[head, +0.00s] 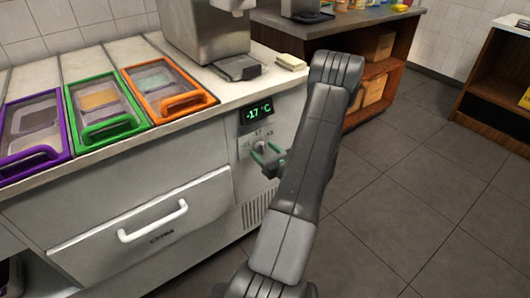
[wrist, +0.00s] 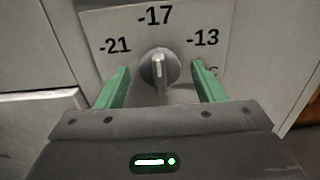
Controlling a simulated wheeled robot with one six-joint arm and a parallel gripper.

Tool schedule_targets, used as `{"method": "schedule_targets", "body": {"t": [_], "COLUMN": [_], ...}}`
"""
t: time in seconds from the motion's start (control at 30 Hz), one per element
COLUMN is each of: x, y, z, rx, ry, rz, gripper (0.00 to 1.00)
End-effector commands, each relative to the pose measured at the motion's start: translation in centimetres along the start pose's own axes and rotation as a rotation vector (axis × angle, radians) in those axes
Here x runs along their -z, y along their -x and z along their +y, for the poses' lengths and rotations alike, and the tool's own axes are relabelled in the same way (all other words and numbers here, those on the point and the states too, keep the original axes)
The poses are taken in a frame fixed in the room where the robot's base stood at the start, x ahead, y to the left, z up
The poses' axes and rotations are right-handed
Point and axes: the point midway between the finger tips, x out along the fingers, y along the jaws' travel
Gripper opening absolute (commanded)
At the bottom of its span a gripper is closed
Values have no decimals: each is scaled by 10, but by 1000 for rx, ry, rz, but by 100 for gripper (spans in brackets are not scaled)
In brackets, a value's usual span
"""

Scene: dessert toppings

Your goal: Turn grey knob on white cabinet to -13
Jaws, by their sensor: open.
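The grey knob (wrist: 159,69) sits on a panel of the white cabinet (head: 120,215), with its ridge upright toward the -17 mark. In the wrist view, -21 is printed to its upper left and -13 to its upper right. The display (head: 257,112) above the knob reads -17 °C in green. My gripper (wrist: 159,88) is open, with one green finger on each side of the knob and a gap between each finger and the knob. In the head view my gripper (head: 267,156) is in front of the knob panel, and my arm stands to its right.
Purple, green and orange framed topping bins (head: 100,108) are set in the cabinet top. A drawer (head: 145,235) with a white handle is left of the knob. A steel machine (head: 205,35) stands on the counter. Open tiled floor (head: 410,180) lies to the right.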

Motion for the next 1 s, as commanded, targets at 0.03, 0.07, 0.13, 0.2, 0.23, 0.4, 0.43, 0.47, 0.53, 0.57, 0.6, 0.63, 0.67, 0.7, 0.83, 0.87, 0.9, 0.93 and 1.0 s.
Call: {"method": "schedule_targets", "body": {"t": [0.03, 0.07, 0.13, 0.2, 0.23, 0.4, 0.43, 0.47, 0.53, 0.57, 0.6, 0.63, 0.67, 0.7, 0.83, 0.87, 0.9, 0.93, 1.0], "x": [0, 0, 0, 0, 0, 0, 0, 0, 0, 0, 0, 0, 0, 0, -1, -1, -1, -1, -1], "y": [0, 0, 0, 0, 0, 0, 0, 0, 0, 0, 0, 0, 0, 0, 0, 0, 0, 0, 0], "z": [0, 0, 0, 0, 0, 0, 0, 0, 0, 0, 0, 0, 0, 0, 0, 0, 0, 0, 0], "rx": [0, 0, 0, 0, 0, 0, 0, 0, 0, 0, 0, 0, 0, 0, 0, 0, 0, 0, 0], "ry": [0, 0, 0, 0, 0, 0, -1, -2, -10, -15, -24, -32, -42, -58, -132, -154, -184, -208, -270], "rz": [0, 0, 0, 0, 0, 0, 0, 0, 0, 0, 0, 0, 0, 0, 0, 0, 0, 0, 0], "gripper": [62, 62, 54, 40, 34, 18, 18, 18, 18, 18, 18, 18, 18, 18, 18, 18, 18, 18, 18]}}
